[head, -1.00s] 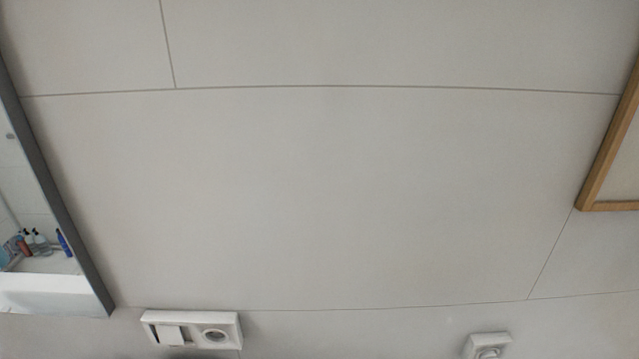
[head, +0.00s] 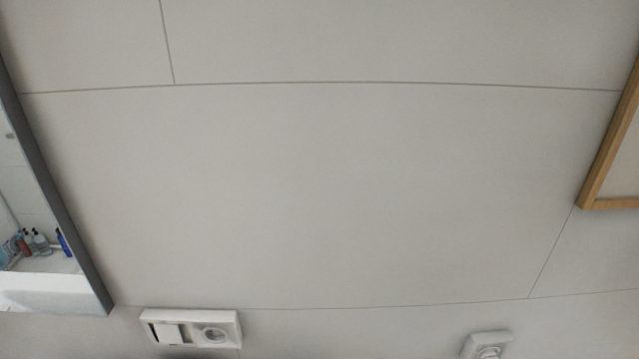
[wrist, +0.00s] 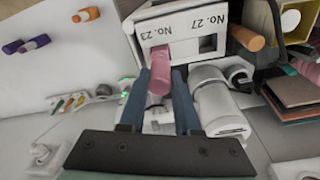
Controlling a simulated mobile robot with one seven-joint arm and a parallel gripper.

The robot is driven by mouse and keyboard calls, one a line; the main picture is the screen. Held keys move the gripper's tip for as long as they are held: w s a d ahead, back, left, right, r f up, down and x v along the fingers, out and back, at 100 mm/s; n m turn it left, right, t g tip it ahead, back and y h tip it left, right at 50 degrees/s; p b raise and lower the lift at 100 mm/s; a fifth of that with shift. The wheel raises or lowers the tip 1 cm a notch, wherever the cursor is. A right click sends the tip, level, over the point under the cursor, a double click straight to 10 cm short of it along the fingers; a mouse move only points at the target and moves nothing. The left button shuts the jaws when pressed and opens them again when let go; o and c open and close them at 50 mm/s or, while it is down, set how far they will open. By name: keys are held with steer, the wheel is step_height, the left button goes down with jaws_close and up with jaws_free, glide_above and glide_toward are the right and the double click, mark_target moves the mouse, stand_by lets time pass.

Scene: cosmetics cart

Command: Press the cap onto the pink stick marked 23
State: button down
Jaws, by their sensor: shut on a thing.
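In the wrist view, my gripper (wrist: 160,92) has its two blue fingers closed around a pink cylindrical piece (wrist: 160,76). The far end of this piece meets the white holder (wrist: 142,31) at the opening beneath the upside-down label No. 23. The piece looks narrower at the holder and rounder toward me. I cannot tell where cap and stick divide, or whether both are there. The opening under No. 27 is dark, with no stick visible in it. The head view shows neither the gripper nor the sticks.
In the wrist view, an orange stick (wrist: 247,38) lies right of the holder. Another orange piece (wrist: 87,14) and purple pieces (wrist: 33,44) lie at the upper left. A white cylinder (wrist: 222,110) is close right of the fingers. The head view shows a wall, socket (head: 191,328) and mirror.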

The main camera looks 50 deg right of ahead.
steer(key=shift+f, duration=0.65)
stand_by(0.6)
steer(key=shift+c, duration=0.3)
jaws_free()
stand_by(0.4)
steer(key=shift+r+p, duration=0.55)
steer(key=shift+r, duration=3.5)
jaws_close()
